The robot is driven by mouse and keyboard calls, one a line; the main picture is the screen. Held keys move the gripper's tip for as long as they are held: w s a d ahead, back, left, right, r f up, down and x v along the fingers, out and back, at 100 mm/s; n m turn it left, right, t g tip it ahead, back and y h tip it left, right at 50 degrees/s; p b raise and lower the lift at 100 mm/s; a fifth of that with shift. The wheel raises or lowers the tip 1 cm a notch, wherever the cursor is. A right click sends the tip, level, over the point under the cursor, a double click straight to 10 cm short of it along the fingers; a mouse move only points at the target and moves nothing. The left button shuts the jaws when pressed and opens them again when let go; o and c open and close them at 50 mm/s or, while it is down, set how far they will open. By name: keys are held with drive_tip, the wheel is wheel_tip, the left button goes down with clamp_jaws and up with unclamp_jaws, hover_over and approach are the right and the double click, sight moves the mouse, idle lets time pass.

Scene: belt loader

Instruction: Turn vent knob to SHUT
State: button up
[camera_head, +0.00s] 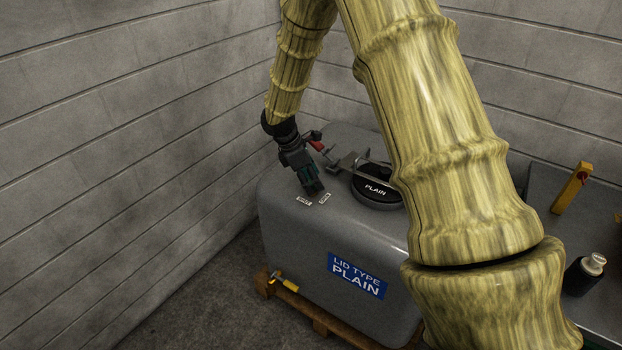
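The grey tank (290,228) has a blue "LID TYPE PLAIN" label on its front. My gripper (313,190) points down at the tank's top near its left end, just behind two small white labels, a left one (303,201) and a right one (325,198). Their text is too small to read. I cannot make out the vent knob; it may be hidden by my gripper. The gripper fingers look close together, but whether they are shut or hold something cannot be told.
A black lid (376,189) marked PLAIN sits right of my gripper, beside a metal clamp (350,161) with a red handle (316,144). A yellow-handled tool (286,283) is low in front. Block walls close in behind and left.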

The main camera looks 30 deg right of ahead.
drive_tip(key=c, duration=1)
